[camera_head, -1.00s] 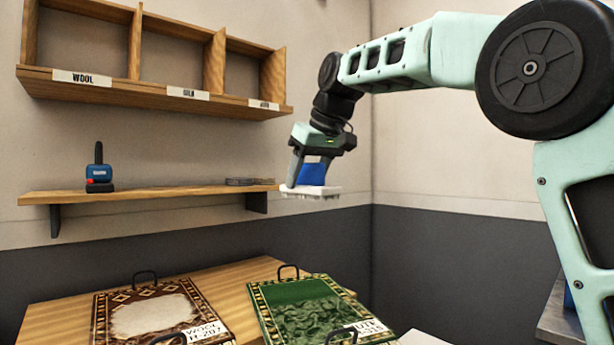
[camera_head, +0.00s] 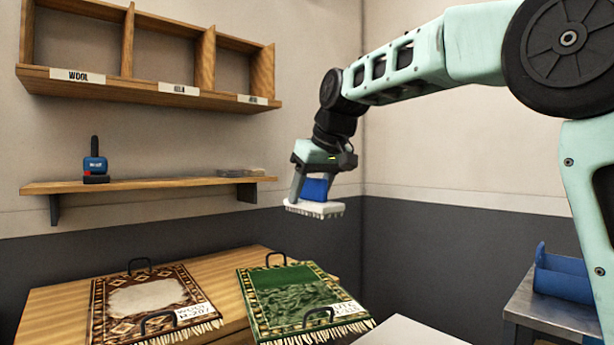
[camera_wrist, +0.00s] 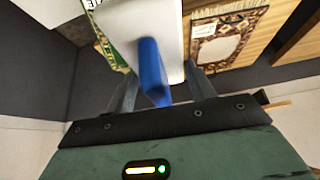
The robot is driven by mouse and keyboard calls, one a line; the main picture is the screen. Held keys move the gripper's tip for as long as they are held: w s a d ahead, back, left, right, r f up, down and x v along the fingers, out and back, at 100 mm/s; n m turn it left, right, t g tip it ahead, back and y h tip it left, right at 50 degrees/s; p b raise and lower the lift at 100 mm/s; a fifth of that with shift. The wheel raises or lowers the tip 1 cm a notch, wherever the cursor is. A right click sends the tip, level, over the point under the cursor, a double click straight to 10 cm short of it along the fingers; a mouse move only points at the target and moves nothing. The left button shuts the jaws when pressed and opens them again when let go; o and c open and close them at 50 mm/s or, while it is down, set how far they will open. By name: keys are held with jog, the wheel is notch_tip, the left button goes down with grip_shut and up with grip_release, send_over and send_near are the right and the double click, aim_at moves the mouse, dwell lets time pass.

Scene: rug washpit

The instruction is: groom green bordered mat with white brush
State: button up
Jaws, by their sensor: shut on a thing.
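The green bordered mat (camera_head: 291,297) lies on the wooden table, with a patterned border, a dark ruffled patch in its middle, a white label and a fringe. My gripper (camera_head: 313,190) is shut on the blue handle of the white brush (camera_head: 316,209). The brush is held with bristles down, in the air above the far part of the green mat, clearly apart from it. In the wrist view the blue handle (camera_wrist: 152,72) stands between the fingers, and the white brush back (camera_wrist: 135,28) hides most of the green mat (camera_wrist: 110,50).
A brown patterned mat (camera_head: 146,298) labelled wool lies left of the green one. Both mats have black handles. A wall shelf (camera_head: 150,185) holds a blue and black tool (camera_head: 95,165). Labelled cubbies (camera_head: 150,85) hang above. A blue holder (camera_head: 563,275) stands on a side table at right.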

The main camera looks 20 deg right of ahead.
jog(key=s+d+f+m+h, duration=0.1)
jog(key=s+d+f+m, duration=0.1)
jog(key=f, duration=1.1)
jog(key=s+d+f+m+h, duration=0.1)
jog(key=s+d+f+m, duration=0.1)
jog(key=f, duration=1.1)
jog(key=s+d+f+m+h, duration=0.1)
jog(key=s+f+m, duration=0.1)
jog(key=f, duration=1)
jog(key=shift+s+d+f, duration=0.4)
jog(key=shift+s, duration=0.5)
